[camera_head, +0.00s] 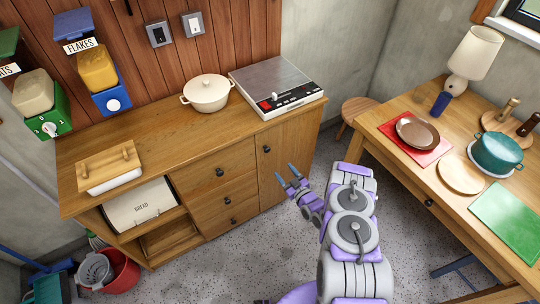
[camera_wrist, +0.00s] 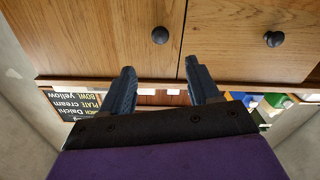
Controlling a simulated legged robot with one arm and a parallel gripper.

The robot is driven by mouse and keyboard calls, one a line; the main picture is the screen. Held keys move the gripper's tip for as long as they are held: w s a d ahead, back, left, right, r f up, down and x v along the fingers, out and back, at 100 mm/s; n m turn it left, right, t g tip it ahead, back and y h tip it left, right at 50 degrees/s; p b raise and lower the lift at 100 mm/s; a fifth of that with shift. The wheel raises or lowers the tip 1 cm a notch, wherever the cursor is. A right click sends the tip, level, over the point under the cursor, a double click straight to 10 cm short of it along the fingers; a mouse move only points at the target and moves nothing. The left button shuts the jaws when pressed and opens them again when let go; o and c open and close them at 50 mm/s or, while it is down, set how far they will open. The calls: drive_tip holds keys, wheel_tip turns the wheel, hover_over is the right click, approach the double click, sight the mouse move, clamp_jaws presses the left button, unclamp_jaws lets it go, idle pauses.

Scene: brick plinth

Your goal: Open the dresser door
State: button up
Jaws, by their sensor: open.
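The wooden dresser (camera_head: 200,130) stands against the plank wall. Its door (camera_head: 285,148) is the right-hand panel and looks closed, with a dark round knob (camera_head: 266,149) near its upper left edge. My gripper (camera_head: 286,173) is open and empty in front of the door, below and right of the knob in the head view. In the wrist view, which looks upside down, the door (camera_wrist: 80,30) is at left, and its knob (camera_wrist: 160,35) appears between and beyond the fingertips (camera_wrist: 160,68). The fingers look apart from the knob. A drawer knob (camera_wrist: 273,39) shows at right.
Drawers (camera_head: 219,184) lie left of the door. A white pot (camera_head: 206,93) and a flat appliance (camera_head: 275,87) stand on the dresser. A table (camera_head: 420,184) and stool (camera_head: 352,109) are at right. Speckled floor (camera_head: 250,252) is clear before the dresser.

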sight(268, 151)
drive_tip(key=b+x, duration=0.3)
drive_tip(key=x, duration=0.9)
drive_tip(key=shift+w+a, duration=0.2)
clamp_jaws()
